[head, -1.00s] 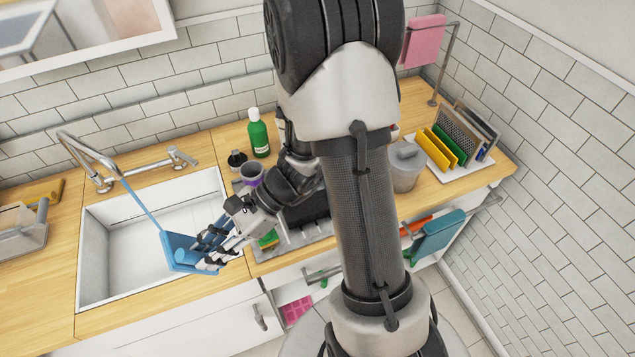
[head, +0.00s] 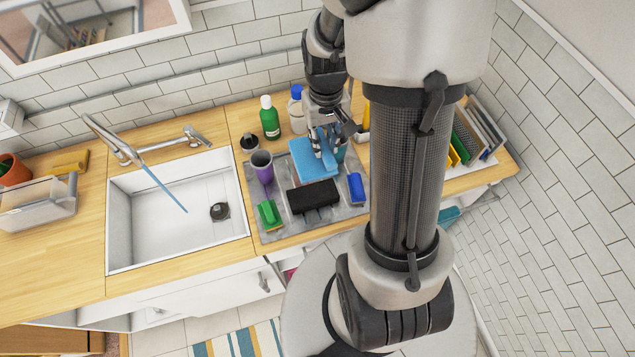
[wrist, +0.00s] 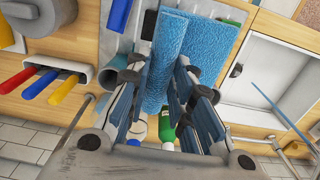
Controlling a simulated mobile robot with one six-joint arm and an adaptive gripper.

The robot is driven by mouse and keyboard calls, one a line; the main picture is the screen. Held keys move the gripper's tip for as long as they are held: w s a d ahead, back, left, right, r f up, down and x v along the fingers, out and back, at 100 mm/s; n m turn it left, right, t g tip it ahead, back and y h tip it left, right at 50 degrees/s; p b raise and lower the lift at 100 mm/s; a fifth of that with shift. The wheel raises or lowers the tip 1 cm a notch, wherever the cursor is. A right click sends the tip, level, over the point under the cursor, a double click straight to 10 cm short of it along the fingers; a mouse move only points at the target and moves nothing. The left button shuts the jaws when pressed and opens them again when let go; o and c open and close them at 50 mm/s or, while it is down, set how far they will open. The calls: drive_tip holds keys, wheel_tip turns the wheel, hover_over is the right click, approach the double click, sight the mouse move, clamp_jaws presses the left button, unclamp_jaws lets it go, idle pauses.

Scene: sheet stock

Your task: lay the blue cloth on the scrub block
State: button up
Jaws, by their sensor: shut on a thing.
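The blue cloth (head: 308,170) hangs from my gripper (head: 322,146) over the back of the grey tray. It also shows in the wrist view (wrist: 205,45), with a raised fold between my fingers (wrist: 165,85). My gripper is shut on this cloth. A black block (head: 312,196), apparently the scrub block, lies on the tray just in front of the cloth. Only a dark sliver beside the cloth shows in the wrist view. I cannot tell whether the cloth touches the block or what lies under it.
A green bottle (head: 270,122) and a blue-capped bottle (head: 297,112) stand behind. The sink (head: 160,222) is empty at left.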

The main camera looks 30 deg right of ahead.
wheel_tip(320, 180, down, 20)
drive_tip(key=shift+r+b, duration=0.2)
drive_tip(key=shift+b, duration=0.85)
drive_tip(key=o, duration=0.8)
drive_tip(key=shift+o, duration=0.8)
drive_tip(key=shift+r, duration=0.15)
